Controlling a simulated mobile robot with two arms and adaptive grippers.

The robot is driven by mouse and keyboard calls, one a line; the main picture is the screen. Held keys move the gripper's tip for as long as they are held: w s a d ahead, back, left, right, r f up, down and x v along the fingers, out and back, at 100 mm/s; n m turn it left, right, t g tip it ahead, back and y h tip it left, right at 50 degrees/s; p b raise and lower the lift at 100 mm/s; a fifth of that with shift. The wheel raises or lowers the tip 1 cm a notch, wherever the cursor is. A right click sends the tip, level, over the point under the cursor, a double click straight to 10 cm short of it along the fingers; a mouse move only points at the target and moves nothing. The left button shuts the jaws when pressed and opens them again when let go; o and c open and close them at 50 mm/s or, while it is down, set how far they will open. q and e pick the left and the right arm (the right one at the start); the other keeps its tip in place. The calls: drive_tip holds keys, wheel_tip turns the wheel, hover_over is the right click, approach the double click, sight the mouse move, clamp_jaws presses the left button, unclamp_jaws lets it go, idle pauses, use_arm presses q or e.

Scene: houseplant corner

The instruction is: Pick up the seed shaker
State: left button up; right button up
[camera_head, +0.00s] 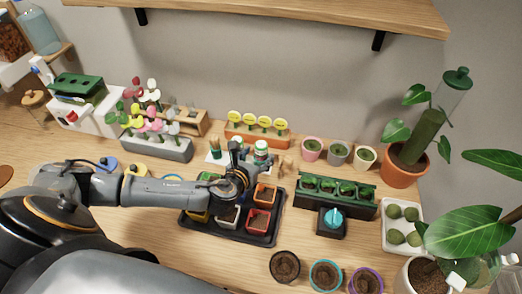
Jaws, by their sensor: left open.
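My left gripper (236,158) reaches in from the left over the black tray. Its fingers are open and point toward the back of the table. A small white container with a green lid (261,149), likely the seed shaker, stands upright just beyond and to the right of the fingers. It looks apart from them, though the exact gap is hard to tell. Its lower part is partly hidden. My right gripper is not in view.
The black tray (268,236) holds several small coloured pots below my gripper. Behind stand a yellow-label rack (256,139) and small pots (338,153). A dark green planter box (335,193) is to the right.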

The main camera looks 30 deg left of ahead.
sight(259, 154)
use_arm(q)
drive_tip(key=x, duration=0.3)
drive_tip(key=shift+w+d+f, duration=0.1)
drive_tip(key=shift+w, duration=0.1)
drive_tip(key=shift+s, duration=0.1)
drive_tip(key=c, duration=1.2)
drive_tip(key=shift+c, duration=0.2)
